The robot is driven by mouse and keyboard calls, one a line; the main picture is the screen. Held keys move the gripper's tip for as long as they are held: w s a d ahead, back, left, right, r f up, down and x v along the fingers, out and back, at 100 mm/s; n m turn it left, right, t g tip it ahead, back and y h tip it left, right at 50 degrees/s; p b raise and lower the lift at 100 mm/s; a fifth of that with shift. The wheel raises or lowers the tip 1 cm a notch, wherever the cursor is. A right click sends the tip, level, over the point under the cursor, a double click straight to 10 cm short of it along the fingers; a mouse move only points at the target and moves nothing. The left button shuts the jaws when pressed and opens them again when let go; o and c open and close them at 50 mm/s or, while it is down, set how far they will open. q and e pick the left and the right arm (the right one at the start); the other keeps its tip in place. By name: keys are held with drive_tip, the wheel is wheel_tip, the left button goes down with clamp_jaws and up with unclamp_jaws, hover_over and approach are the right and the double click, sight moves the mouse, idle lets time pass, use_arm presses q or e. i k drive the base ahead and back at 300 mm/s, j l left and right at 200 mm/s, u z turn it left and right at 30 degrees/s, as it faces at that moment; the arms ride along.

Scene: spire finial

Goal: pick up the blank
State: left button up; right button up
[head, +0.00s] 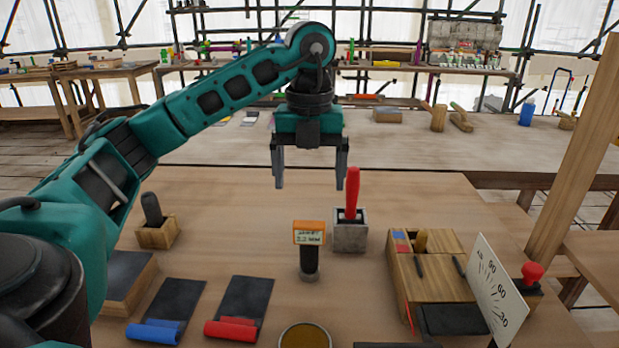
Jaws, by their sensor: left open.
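My left gripper (310,168) hangs in the air above the workbench (230,200), pointing down. Its two grey fingers are apart with nothing between them. No object is clearly recognisable as the blank. A short dark cylinder (309,262) stands upright on the bench below the gripper and nearer to me. An orange-framed tag (309,233) reading about 2.2 mm shows at its top. A red-handled tool (352,193) stands in a grey block (350,237) just right of the cylinder. My right gripper is out of the picture.
A dark-handled tool (152,208) stands in a wooden block (158,234) at left. Blue (155,332) and red (231,329) rolls lie in front. A wooden box (408,268) and dial card (495,290) stand at right. Wooden pieces (439,118) lie on the far bench.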

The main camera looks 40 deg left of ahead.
sight(165, 320)
drive_tip(key=k, duration=1)
